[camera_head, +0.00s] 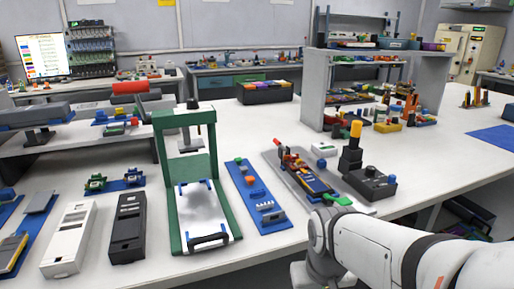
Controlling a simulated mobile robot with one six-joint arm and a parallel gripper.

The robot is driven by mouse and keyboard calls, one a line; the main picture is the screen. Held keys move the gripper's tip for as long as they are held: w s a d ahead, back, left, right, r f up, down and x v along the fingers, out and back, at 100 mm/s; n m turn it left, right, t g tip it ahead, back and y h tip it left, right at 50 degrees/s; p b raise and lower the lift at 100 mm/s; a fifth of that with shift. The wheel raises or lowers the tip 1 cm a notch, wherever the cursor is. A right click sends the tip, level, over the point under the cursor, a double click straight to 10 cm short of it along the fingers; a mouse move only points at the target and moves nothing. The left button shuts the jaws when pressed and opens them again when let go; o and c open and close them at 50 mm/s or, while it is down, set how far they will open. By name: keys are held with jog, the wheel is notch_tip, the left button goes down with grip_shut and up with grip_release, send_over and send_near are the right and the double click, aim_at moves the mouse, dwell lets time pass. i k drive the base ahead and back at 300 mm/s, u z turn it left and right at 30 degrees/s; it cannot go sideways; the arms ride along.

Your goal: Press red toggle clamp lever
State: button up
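A small red lever (279,146) stands up at the far left end of a clamp fixture on the worktable. The fixture's grey base plate (291,186) carries a dark blue and yellow strip (309,179) with small red and orange parts. A green-tipped part (337,198) lies at its near end, close to my white arm, and I cannot tell if they touch. My arm comes in from the lower right, and its white joint is beside the near end of the fixture. I cannot make out my gripper's fingers. The red lever is clear of my arm.
A green-framed press (163,180) and a blue strip of small parts (259,210) stand left of the fixture. A black box (370,183) and a dark post with a yellow top (354,143) stand close on its right. A grey shelf (435,80) is behind.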

aim_at(276, 142)
jog(key=u, duration=1.35)
jog(key=k, duration=1.7)
jog(key=z, duration=0.75)
jog(key=i, duration=1)
jog(key=z, duration=0.1)
